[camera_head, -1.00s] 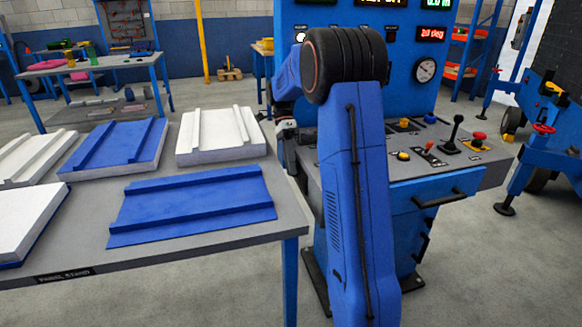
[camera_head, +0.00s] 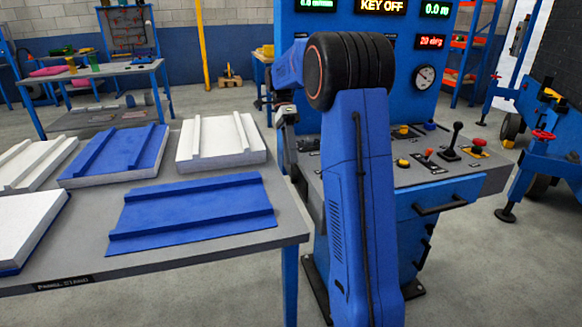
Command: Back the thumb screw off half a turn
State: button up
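I cannot make out a thumb screw for certain. A small red hand knob (camera_head: 543,135) sits on the blue frame at the right, but I cannot tell whether it is the thumb screw. My blue arm stands in the middle of the view and bends left at a black joint. A dark part at its far end, seemingly my gripper (camera_head: 286,117), shows only in part between the panel table and the control console (camera_head: 440,176). Its fingers cannot be made out, nor anything held in them.
The console's panel has a lever, buttons and a lit "KEY OFF" display (camera_head: 382,6). A grey table (camera_head: 215,252) at the left holds white and blue ribbed panels (camera_head: 192,212). The blue wheeled frame (camera_head: 540,115) stands at the right. Floor between console and frame is clear.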

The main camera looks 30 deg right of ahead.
jog(key=shift+r, duration=1.45)
jog(key=t+h, duration=0.6)
send_near(295, 180)
jog(key=x, duration=0.5)
jog(key=w+x, duration=0.1)
jog(key=x, duration=0.2)
jog(key=shift+f, duration=0.1)
jog(key=shift+c, duration=0.5)
jog(key=shift+w, duration=0.1)
grip_shut()
